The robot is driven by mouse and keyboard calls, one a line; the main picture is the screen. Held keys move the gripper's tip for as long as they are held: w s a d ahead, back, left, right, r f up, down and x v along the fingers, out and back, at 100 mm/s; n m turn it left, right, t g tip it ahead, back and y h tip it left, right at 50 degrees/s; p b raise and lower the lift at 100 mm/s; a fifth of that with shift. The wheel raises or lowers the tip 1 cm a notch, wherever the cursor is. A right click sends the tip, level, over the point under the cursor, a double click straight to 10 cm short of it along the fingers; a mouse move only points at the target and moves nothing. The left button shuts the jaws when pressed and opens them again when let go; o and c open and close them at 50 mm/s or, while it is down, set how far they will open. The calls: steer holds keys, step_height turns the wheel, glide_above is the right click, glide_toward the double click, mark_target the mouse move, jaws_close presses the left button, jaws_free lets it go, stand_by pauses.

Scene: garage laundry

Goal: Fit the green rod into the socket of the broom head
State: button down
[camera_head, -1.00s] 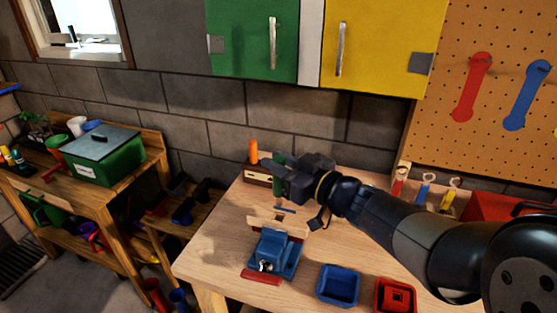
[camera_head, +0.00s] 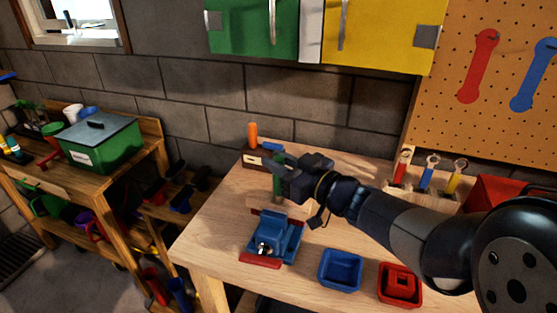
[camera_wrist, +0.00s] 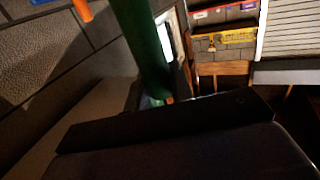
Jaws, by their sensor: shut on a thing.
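My gripper (camera_head: 284,177) is shut on the green rod (camera_head: 278,187), which is held roughly upright over the workbench, behind the blue vise (camera_head: 274,232). In the wrist view the green rod (camera_wrist: 145,45) runs down from the top edge to the dark gripper parts.
A wooden holder (camera_head: 254,164) with an orange rod (camera_head: 253,134) stands at the bench's back. A blue tray (camera_head: 340,269) and a red tray (camera_head: 400,285) lie at the front right. Small tools stand in a rack (camera_head: 424,195) at right. The bench's left side has free room.

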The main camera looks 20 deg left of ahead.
steer(key=shift+f, duration=0.25)
stand_by(0.3)
steer(key=shift+f+b, duration=0.45)
steer(key=shift+f, duration=0.05)
steer(key=c, duration=1.2)
jaws_free()
steer(key=shift+o, duration=0.2)
steer(key=v, duration=1)
steer(key=shift+s+d+b, duration=0.2)
steer(key=shift+d+b, duration=0.1)
steer(key=shift+d, duration=0.05)
